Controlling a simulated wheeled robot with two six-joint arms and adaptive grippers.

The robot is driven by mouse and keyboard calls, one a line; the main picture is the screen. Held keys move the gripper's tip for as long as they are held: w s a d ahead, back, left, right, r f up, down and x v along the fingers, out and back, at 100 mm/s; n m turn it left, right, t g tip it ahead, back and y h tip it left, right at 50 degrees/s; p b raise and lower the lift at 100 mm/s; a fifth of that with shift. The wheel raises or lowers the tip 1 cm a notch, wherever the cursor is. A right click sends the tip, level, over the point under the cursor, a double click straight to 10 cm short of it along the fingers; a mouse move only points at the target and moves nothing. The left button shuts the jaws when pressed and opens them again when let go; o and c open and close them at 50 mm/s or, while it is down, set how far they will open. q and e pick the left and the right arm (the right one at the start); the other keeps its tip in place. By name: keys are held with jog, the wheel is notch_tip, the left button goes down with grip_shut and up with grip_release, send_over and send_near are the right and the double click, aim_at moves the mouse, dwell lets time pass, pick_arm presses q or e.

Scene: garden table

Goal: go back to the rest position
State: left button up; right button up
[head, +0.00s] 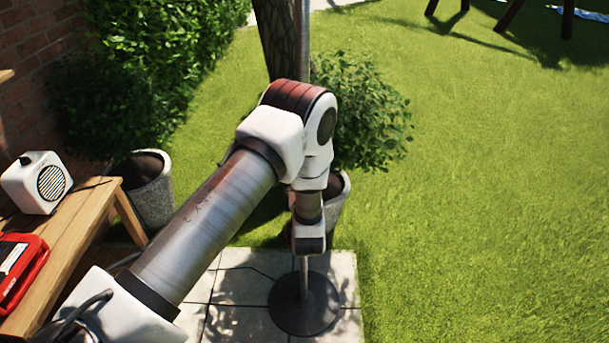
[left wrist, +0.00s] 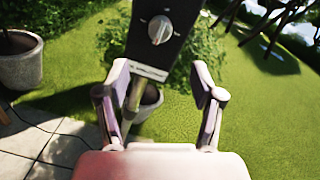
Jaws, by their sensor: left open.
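My left arm reaches in from the left in the head view, with its wrist in front of a metal pole (head: 303,40). My left gripper (left wrist: 160,68) shows in the left wrist view, its two fingers spread apart with nothing held between them. A dark panel with a round silver knob (left wrist: 160,30) stands beyond the fingertips, on the pole; the arm hides it in the head view. I cannot tell how far the fingertips are from the panel. My right gripper is in neither view.
The pole's round dark base (head: 305,303) stands on the paving. A wooden table (head: 75,245) at the left carries a white speaker-like box (head: 37,182) and a red case (head: 18,270). Planters (head: 148,188) stand behind. Open lawn (head: 480,200) lies to the right.

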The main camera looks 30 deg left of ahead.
pick_arm(q)
jog(key=s+d+f+n+g+h+b, duration=0.15)
jog(key=s+f+b, duration=0.35)
jog(key=f, duration=0.5)
jog(key=s+d+f+n+g+h+b, duration=0.1)
jog(key=s+d+f+g+h+b, duration=0.2)
jog(key=f, duration=0.7)
jog(key=s+d+f+n+g+h+b, duration=0.1)
jog(key=s+f+h+b, duration=0.1)
jog(key=s+f+b, duration=0.55)
jog(key=s+d+f+n+g+h, duration=0.1)
jog(key=s+d+f+n+g, duration=0.1)
jog(key=s+n, duration=0.5)
jog(key=s+d+f+n+g+h, duration=0.1)
jog(key=s+d+f+n+g, duration=0.1)
jog(key=s+n, duration=0.5)
jog(key=s+d+f+n+g+h, duration=0.2)
jog(key=s+d+f+n+g, duration=0.1)
jog(key=s+n+g, duration=0.2)
jog(key=s+n, duration=0.2)
jog(key=n, duration=0.1)
jog(key=shift+s+f, duration=0.15)
jog(key=shift+f, duration=0.2)
